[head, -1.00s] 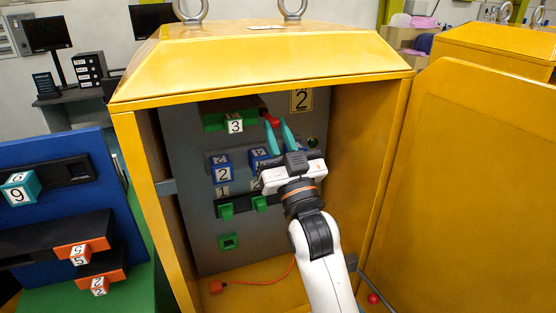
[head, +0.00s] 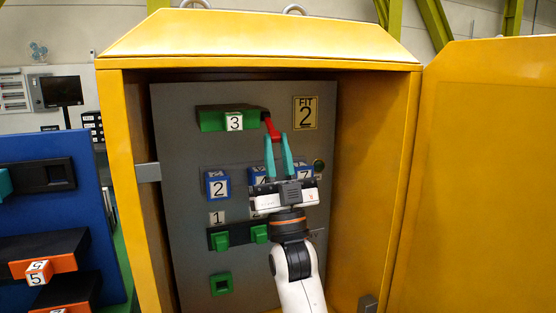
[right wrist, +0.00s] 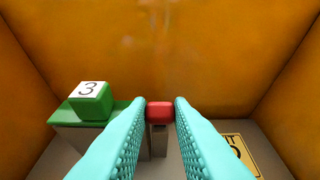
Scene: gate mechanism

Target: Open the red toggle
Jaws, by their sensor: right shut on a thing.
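The red toggle (head: 271,126) is near the top of the grey panel inside the yellow cabinet, at the right end of the green block marked 3 (head: 234,121). My right gripper (head: 278,140) reaches up to it from below, its teal fingers shut on the toggle's end. In the right wrist view the toggle's red end (right wrist: 160,111) sits between the two fingertips (right wrist: 160,106), with a grey stem below it. The green block marked 3 shows to its left there. My left gripper is not in view.
The yellow cabinet (head: 112,160) surrounds the panel, its door (head: 490,180) swung open at the right. Blue blocks, such as one marked 2 (head: 217,185), and green blocks (head: 221,284) are lower on the panel. A blue board (head: 80,205) stands left.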

